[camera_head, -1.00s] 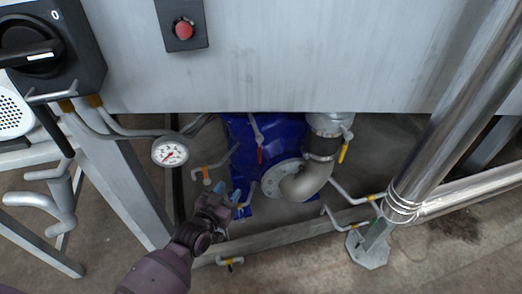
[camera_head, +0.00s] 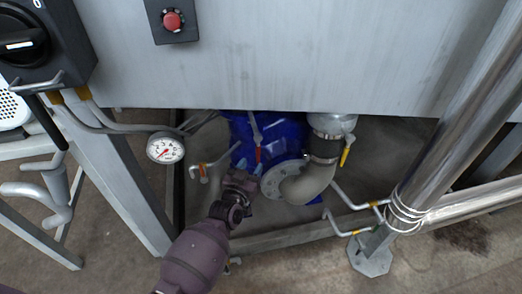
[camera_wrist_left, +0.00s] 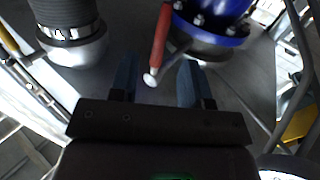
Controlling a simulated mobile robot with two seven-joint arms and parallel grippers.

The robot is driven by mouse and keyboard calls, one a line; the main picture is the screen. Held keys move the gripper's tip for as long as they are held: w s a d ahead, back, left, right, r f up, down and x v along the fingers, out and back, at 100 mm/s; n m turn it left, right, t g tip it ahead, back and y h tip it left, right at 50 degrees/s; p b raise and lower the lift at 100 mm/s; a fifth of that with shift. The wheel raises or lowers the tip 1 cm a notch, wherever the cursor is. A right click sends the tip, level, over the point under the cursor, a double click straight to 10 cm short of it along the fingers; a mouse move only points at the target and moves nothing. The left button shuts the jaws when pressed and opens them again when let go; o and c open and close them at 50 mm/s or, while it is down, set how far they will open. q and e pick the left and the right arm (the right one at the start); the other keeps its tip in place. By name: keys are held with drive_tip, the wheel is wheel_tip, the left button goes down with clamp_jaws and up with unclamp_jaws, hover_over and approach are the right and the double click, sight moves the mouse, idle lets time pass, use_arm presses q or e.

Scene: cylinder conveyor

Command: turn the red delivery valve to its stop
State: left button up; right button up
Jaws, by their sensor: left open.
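The red valve handle (camera_head: 258,154) hangs down in front of the blue pump housing (camera_head: 285,135) under the grey panel. In the left wrist view the red handle (camera_wrist_left: 161,38) comes in from the top, its pale rounded end between my two blue fingers. My left gripper (camera_head: 248,167) is open at the lower end of the handle in the head view; it also shows in the left wrist view (camera_wrist_left: 157,80). A gap shows between the handle and each finger, and I cannot tell their depth. My right gripper is not in view.
A grey pipe elbow (camera_head: 309,186) and a yellow-handled valve (camera_head: 345,155) lie right of the gripper. An orange-marked valve (camera_head: 203,172) and a pressure gauge (camera_head: 165,148) are left. The grey panel (camera_head: 270,60) hangs above. A steel pipe (camera_head: 440,130) stands at right.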

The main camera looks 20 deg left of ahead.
sight(257, 156)
use_arm(q)
drive_tip(key=w, duration=0.2)
drive_tip(key=w+b, duration=0.1)
drive_tip(key=w, duration=0.3)
drive_tip(key=shift+w+f+b, duration=0.25)
drive_tip(key=shift+w+b, duration=0.1)
drive_tip(key=shift+w, duration=0.05)
drive_tip(key=shift+w+r, duration=0.15)
drive_tip(key=shift+w, duration=0.4)
clamp_jaws()
